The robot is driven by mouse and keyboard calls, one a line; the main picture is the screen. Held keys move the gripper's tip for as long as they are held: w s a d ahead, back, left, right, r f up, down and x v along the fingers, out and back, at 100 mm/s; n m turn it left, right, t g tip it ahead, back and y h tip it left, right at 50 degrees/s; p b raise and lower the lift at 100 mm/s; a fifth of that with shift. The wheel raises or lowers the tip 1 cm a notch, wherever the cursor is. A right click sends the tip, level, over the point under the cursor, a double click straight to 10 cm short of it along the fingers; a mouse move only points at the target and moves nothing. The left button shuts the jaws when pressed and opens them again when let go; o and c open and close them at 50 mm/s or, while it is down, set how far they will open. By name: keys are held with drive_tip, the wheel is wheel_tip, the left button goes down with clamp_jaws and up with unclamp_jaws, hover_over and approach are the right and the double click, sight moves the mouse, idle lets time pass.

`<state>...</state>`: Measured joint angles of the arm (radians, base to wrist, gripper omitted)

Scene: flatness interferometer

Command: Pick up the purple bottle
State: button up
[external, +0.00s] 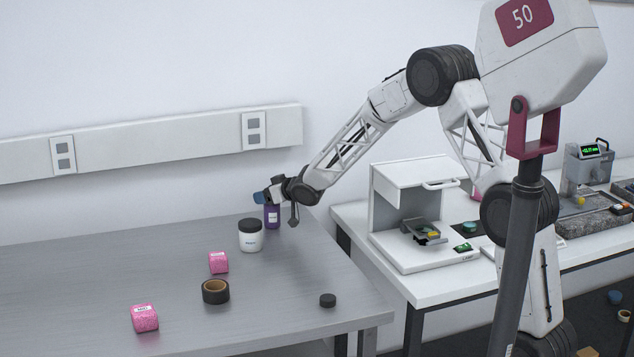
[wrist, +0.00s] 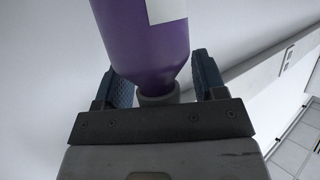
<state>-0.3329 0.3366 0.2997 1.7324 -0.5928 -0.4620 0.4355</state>
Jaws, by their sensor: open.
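The purple bottle (external: 272,217) stands upright near the back right of the grey table, behind a white jar. My gripper (external: 265,196) is at the top of it. In the wrist view the bottle (wrist: 145,45) fills the space between the two blue fingers of my gripper (wrist: 165,80), with its narrow grey neck toward the palm. The fingers are open, one on each side, with a gap showing at the right finger. A white label shows on the bottle. The bottle's base is out of the wrist view.
The white jar (external: 250,236) with a dark lid stands close in front of the bottle. Two pink boxes (external: 218,262) (external: 145,318), a tape roll (external: 215,291) and a black disc (external: 328,300) lie nearer the front. The left of the table is clear. A wall rail (external: 150,138) runs behind.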

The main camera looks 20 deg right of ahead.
idle(0.4)
clamp_jaws()
drive_tip(key=shift+r, duration=0.1)
idle(0.3)
drive_tip(key=shift+r, duration=0.45)
wheel_tip(320, 180, up, 3)
drive_tip(key=shift+s+f, duration=0.15)
drive_tip(key=shift+f, duration=0.05)
drive_tip(key=s+d, duration=0.3)
drive_tip(key=s, duration=0.4)
drive_tip(key=s+d+r, duration=0.1)
drive_tip(key=s+d, duration=0.1)
drive_tip(key=s, duration=0.5)
drive_tip(key=shift+s+d+r, duration=0.2)
drive_tip(key=shift+s+d, duration=0.15)
drive_tip(key=shift+d, duration=0.05)
